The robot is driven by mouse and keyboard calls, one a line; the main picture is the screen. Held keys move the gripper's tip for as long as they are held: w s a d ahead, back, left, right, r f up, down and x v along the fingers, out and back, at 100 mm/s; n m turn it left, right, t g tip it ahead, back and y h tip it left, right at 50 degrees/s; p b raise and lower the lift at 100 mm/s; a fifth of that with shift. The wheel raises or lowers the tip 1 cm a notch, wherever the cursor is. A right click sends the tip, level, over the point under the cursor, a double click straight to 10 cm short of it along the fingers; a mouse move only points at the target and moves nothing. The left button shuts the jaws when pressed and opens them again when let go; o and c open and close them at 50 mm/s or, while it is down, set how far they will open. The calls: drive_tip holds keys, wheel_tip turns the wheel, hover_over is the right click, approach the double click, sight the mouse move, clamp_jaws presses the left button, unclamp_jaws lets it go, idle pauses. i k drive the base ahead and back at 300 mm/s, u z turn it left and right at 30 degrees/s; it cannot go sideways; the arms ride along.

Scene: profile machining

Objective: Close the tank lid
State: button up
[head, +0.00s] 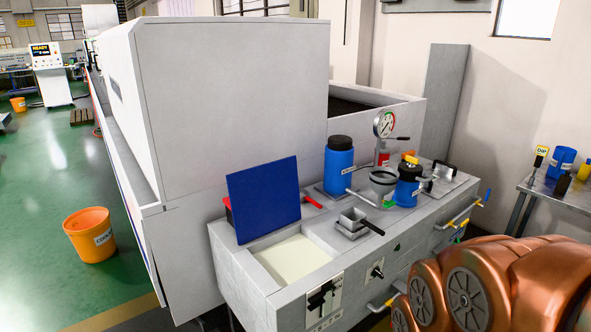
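The tank (257,269) is an opening in the left front part of the grey machine bench, filled with a pale cream liquid. Its blue square lid (264,201) stands open, nearly upright and leaning back, at the rear edge of the tank. A red bar shows behind the lid, with a red handle end (313,202) sticking out at its right. My copper-coloured arm fills the lower right corner. My gripper is not in view.
Right of the tank stand a small grey square cup (352,220), blue bottles (339,166) and a pressure gauge (384,124). A large grey machine housing (230,90) rises behind the lid. An orange bucket (90,235) stands on the open green floor at left.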

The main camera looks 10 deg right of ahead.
sight(265, 198)
drive_tip(key=u, duration=1.6)
drive_tip(key=i, duration=3.2)
drive_tip(key=z, duration=3.55)
